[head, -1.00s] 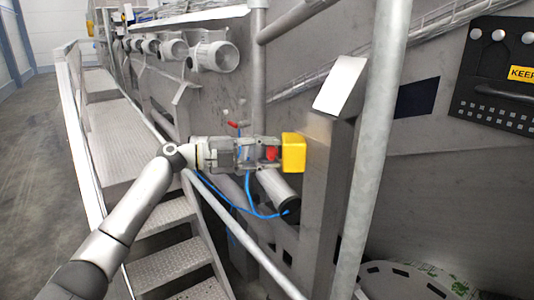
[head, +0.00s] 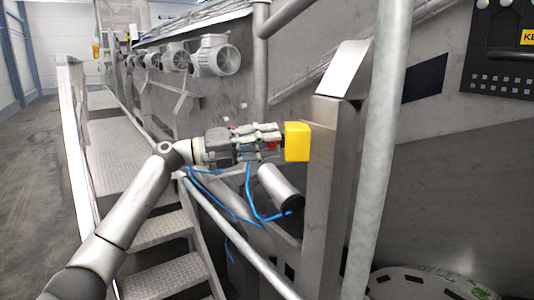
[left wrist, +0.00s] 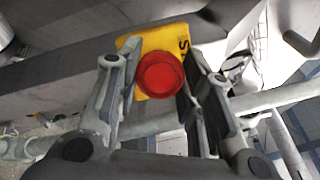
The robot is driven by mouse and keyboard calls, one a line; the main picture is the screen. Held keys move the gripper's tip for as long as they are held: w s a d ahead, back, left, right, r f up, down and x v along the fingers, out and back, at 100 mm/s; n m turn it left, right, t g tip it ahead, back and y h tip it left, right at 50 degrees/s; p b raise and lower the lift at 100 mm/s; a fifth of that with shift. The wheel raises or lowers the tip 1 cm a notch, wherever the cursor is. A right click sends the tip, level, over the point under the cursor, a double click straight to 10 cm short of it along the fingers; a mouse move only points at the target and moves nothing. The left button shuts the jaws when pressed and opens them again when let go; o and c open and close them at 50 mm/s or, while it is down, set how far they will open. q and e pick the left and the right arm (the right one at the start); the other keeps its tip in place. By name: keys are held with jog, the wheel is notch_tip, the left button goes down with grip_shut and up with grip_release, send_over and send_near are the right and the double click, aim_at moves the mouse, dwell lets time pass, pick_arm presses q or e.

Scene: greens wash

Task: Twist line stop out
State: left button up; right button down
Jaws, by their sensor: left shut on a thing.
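The line stop is a red round button (left wrist: 161,75) on a yellow box (head: 297,141) fixed to the left side of a grey metal post. In the left wrist view the yellow box face (left wrist: 150,45) shows behind the button, with part of some dark lettering. My left gripper (head: 274,139) reaches in level from the left. Its fingers are shut on the button, one on each side of it. In the head view the fingers hide most of the button; only a little red shows. My right gripper is not in view.
A grey upright pole (head: 378,150) stands just right of the post (head: 331,180). Below the gripper are a cylinder (head: 280,187) and loose blue cables (head: 252,200). Metal steps (head: 165,230) and a railing (head: 72,140) lie to the left. Several motors line the machine wall behind.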

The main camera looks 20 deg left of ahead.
pick_arm(q)
jog(key=shift+d+f+m+b, duration=0.2)
jog(key=shift+m+b, duration=0.1)
jog(key=shift+m, duration=0.1)
jog(key=o, duration=1)
jog(key=shift+d+r, duration=0.1)
jog(key=v, duration=1.2)
jog(key=shift+w, duration=0.1)
